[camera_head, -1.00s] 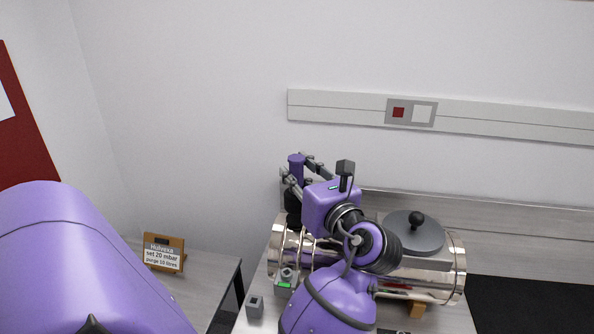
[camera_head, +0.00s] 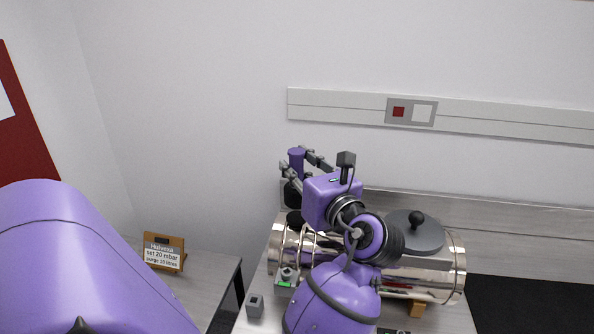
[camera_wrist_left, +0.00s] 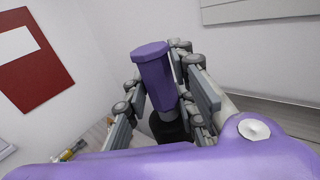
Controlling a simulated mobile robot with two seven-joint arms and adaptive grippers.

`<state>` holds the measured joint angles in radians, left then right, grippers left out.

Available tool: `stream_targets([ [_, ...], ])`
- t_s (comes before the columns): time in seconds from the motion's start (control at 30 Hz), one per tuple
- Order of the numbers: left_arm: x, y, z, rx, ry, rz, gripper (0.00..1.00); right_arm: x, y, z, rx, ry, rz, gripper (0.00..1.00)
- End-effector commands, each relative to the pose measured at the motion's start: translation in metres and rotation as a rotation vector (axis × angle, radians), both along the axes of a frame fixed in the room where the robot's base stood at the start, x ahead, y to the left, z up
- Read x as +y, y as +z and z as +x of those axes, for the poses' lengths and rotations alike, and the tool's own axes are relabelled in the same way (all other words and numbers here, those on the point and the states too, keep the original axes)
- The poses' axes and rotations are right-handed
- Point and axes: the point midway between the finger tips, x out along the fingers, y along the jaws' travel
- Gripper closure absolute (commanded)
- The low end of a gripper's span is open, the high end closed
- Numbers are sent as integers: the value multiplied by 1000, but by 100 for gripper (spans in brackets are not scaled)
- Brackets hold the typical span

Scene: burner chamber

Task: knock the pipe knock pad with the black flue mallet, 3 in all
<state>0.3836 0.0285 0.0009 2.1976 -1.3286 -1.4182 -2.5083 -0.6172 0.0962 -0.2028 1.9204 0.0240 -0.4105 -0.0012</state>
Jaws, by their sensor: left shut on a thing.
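My left gripper (camera_head: 306,170) is shut on the flue mallet, whose purple grip end (camera_head: 296,155) sticks up between the fingers. In the left wrist view the purple handle (camera_wrist_left: 153,68) stands between the finger links, with a black part (camera_wrist_left: 168,127) below it. In the head view the black mallet head (camera_head: 291,194) shows below the fingers, partly hidden. A dark round patch (camera_head: 294,217) below it, at the top of the shiny pipe (camera_head: 278,243), looks like the knock pad. A small gap seems to separate them. My right gripper is not in view.
A grey lid with a black knob (camera_head: 416,232) sits on the pipe's right part. A small grey device with a green light (camera_head: 285,284) and a grey block (camera_head: 254,306) stand in front. A sign (camera_head: 164,253) stands on the left table. The wall is behind.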

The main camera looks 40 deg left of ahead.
Motion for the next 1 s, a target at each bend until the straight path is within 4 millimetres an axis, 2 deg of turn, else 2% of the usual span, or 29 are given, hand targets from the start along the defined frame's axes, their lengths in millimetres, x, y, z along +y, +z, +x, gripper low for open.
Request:
stream_targets([
  [0.27, 0, -1, 0, -2, 0, 2, 100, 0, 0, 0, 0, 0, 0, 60],
  [0.43, 0, -29, 0, 4, 1, 3, 100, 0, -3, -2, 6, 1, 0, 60],
  [0.53, 0, -37, 0, 0, -1, 3, 100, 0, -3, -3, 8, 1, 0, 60],
  [0.83, 0, -39, 0, -1, -1, 0, 100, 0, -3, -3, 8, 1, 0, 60],
  [1.0, 0, -29, 0, -4, 0, -1, 100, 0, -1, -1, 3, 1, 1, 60],
])
